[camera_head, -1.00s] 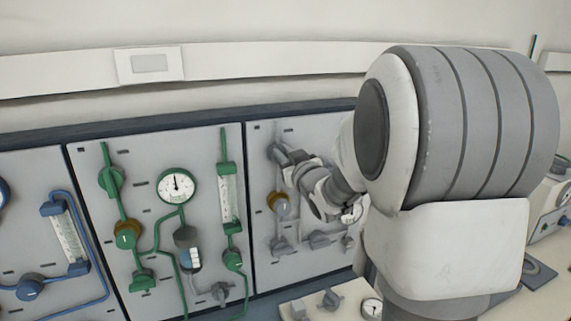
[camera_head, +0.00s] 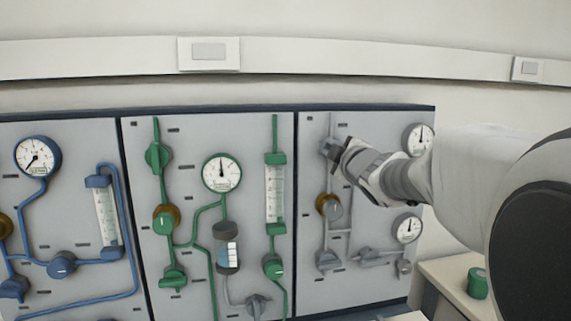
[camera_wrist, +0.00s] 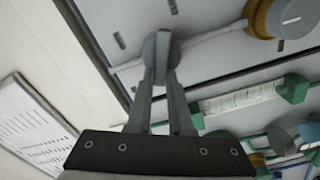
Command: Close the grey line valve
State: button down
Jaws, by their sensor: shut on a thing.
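The grey line valve (camera_head: 327,147) is a grey round knob at the upper left of the right-hand panel, on a grey vertical pipe. In the wrist view the knob (camera_wrist: 152,46) sits between the fingertips. My gripper (camera_head: 334,150) reaches in from the right and is shut on it; the two fingers (camera_wrist: 163,68) close in on its handle. Part of the handle is hidden by the fingers, so I cannot tell its exact angle.
A brass-and-grey regulator (camera_head: 327,206) sits below on the same line, with grey valves (camera_head: 328,261) lower down. Gauges (camera_head: 418,138) are on the right. The green-line panel (camera_head: 195,128) adjoins on the left. A bench (camera_head: 448,272) with a green knob stands at lower right.

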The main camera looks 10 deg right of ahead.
jog(key=n+b, duration=0.4)
jog(key=n, duration=0.1)
jog(key=shift+a+f, duration=0.15)
jog(key=shift+f, duration=0.25)
dwell(0.3)
jog(key=c, duration=0.8)
grip_release()
jog(key=s+p, duration=0.3)
jog(key=s, duration=1.4)
jog(key=shift+s, duration=0.2)
